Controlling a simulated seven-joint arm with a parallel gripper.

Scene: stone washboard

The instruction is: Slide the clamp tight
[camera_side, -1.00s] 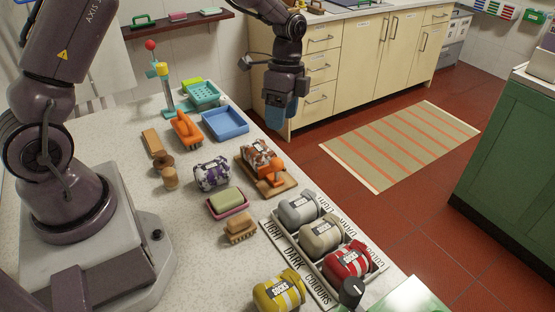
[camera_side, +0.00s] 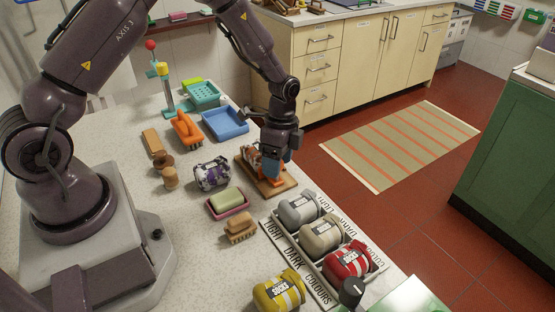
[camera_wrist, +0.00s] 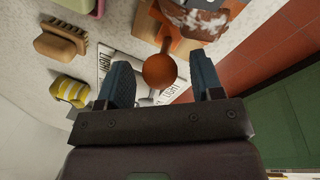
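The orange clamp (camera_side: 273,187) sits on a wooden board (camera_side: 289,184), beside a brown-and-white bundle (camera_side: 249,153). My gripper (camera_side: 271,176) is low over the clamp in the side view and hides much of it and part of the bundle. In the wrist view, the clamp's round orange knob (camera_wrist: 159,71) lies between the two blue fingertips of my gripper (camera_wrist: 161,66). Gaps show on both sides of the knob, so the fingers are open. The bundle (camera_wrist: 195,18) lies just beyond the knob there.
A labelled tray (camera_side: 290,254) holds grey, beige and red rolls at the front right. A yellow striped roll (camera_side: 279,291) lies near it. A purple-patterned roll (camera_side: 212,174), a soap dish (camera_side: 229,211) and a brush (camera_side: 240,230) stand left of the board. A blue tray (camera_side: 226,124) is behind.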

